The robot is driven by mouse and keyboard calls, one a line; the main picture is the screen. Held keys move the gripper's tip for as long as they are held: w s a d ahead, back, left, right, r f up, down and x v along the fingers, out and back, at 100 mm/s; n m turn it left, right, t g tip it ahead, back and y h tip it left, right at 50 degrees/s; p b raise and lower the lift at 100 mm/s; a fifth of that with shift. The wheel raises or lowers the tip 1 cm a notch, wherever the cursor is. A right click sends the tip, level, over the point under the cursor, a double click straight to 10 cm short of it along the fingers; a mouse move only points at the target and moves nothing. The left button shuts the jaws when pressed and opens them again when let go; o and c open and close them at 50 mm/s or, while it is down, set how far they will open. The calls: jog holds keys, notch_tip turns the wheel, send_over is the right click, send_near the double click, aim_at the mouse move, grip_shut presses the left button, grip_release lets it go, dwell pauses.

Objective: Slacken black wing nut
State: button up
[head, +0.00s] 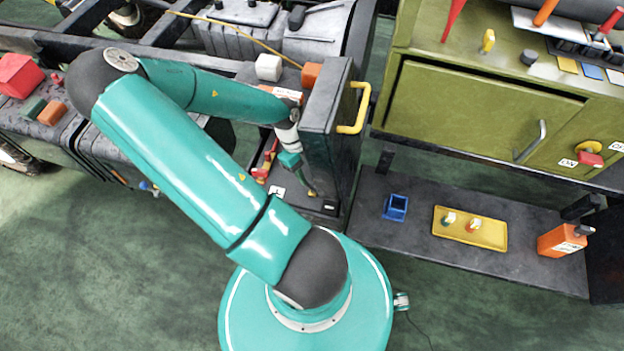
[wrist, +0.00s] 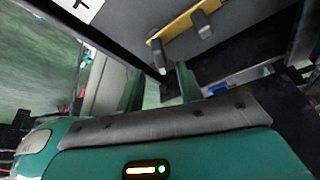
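I cannot pick out the black wing nut with certainty in either view. In the wrist view, a yellow strip (wrist: 181,27) on a grey panel carries dark grey tabs (wrist: 203,27), beyond my fingertips. My gripper (wrist: 161,85) shows two green fingers standing apart, with a gap between them. A small dark block shows in or behind that gap; I cannot tell whether it touches a finger. In the head view, my gripper (head: 304,184) points down beside the dark upright cabinet (head: 326,125) with the yellow handle, and its fingertips are too small to read.
A low dark shelf (head: 400,237) at right holds a blue box (head: 396,207), a yellow tray (head: 456,236) and an orange container (head: 562,241). A green cabinet (head: 470,110) stands above it. The vehicle frame (head: 90,45) lies at left. Green floor is clear at lower left.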

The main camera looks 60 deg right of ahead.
aim_at(312, 183)
jog(key=shift+x, duration=2.05)
jog(key=shift+w, duration=0.1)
grip_shut()
jog(key=shift+n+h, duration=0.3)
jog(key=shift+n, duration=0.3)
grip_release()
